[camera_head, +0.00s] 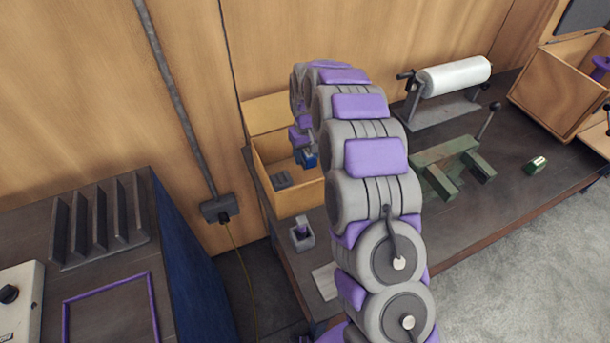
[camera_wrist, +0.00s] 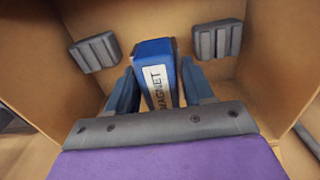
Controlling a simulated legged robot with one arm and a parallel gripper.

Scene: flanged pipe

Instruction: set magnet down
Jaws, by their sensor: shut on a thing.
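The magnet (camera_wrist: 154,62) is a blue block with a white label reading "MAGNET". In the wrist view it sits between the two fingers of my gripper (camera_wrist: 157,85), which is shut on it. The magnet is inside an open wooden box (camera_head: 289,204); whether it touches the box floor I cannot tell. In the head view a small blue part of the magnet (camera_head: 309,160) shows beside my arm, which hides most of my gripper and the right part of the box.
Grey ribbed blocks (camera_wrist: 95,53) and (camera_wrist: 218,39) are in the box on either side of the magnet. A grey holder (camera_head: 302,234) stands in front of the box. A white roll (camera_head: 453,76) and a green vise-like fixture (camera_head: 452,166) are to the right on the dark bench.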

